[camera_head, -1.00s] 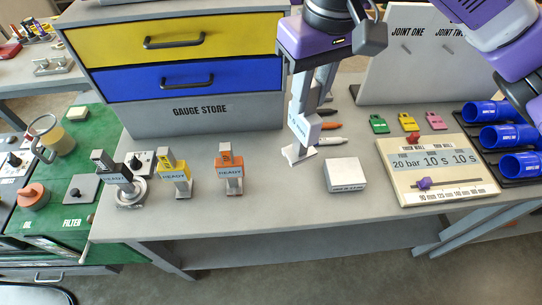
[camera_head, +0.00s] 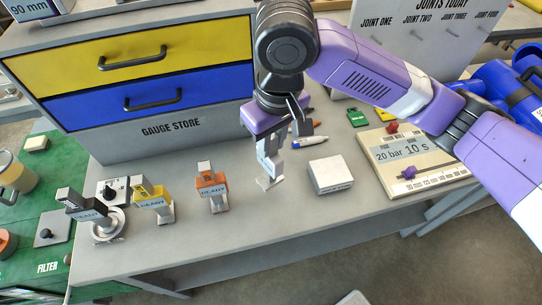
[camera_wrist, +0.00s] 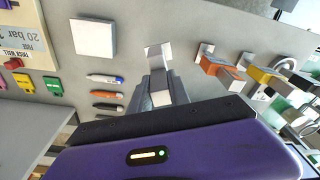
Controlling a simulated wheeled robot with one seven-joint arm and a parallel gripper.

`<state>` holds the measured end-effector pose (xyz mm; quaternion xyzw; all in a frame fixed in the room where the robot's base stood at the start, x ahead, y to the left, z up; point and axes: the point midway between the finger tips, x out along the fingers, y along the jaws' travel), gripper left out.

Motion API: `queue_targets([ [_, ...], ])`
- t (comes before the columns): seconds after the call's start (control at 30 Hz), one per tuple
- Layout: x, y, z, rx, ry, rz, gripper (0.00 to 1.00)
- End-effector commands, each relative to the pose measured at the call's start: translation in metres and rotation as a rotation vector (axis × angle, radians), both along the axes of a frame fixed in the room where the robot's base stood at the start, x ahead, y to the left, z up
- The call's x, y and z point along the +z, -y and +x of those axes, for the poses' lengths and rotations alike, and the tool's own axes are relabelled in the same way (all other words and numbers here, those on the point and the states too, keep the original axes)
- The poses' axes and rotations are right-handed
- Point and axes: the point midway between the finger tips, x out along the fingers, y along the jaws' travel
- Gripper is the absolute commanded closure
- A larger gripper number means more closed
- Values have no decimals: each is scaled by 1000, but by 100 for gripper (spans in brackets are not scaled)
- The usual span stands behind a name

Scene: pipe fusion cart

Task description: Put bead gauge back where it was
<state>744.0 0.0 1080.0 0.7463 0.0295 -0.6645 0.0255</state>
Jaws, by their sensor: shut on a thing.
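My gripper (camera_head: 272,140) is shut on a pale grey-white gauge (camera_head: 267,166), which I take as the bead gauge. It hangs upright or nearly so, with its square foot low over the bench, between the orange gauge and the white box. I cannot tell whether the foot touches the bench. In the wrist view the gauge (camera_wrist: 161,62) shows between the fingers (camera_wrist: 156,90). An orange gauge (camera_head: 211,184), a yellow gauge (camera_head: 152,201) and a black gauge (camera_head: 84,206) stand in a row to the left.
The white box (camera_head: 330,175) stands just right of the held gauge. Markers (camera_head: 310,142) lie behind it. The Gauge Store drawers (camera_head: 150,90) rise behind the row. The display board (camera_head: 400,155) is at the right. The bench front is clear.

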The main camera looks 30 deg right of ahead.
Motion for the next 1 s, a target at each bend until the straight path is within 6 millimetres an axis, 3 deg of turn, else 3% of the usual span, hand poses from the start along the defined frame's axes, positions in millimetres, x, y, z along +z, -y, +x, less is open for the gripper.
queue_targets([
  [0.47,-50,1,0,-1,-1,-1,100],
  [0.87,-57,0,0,0,0,1,100],
  [0.9,-57,0,0,0,-1,0,74],
  [1.0,-56,0,0,0,-1,0,56],
])
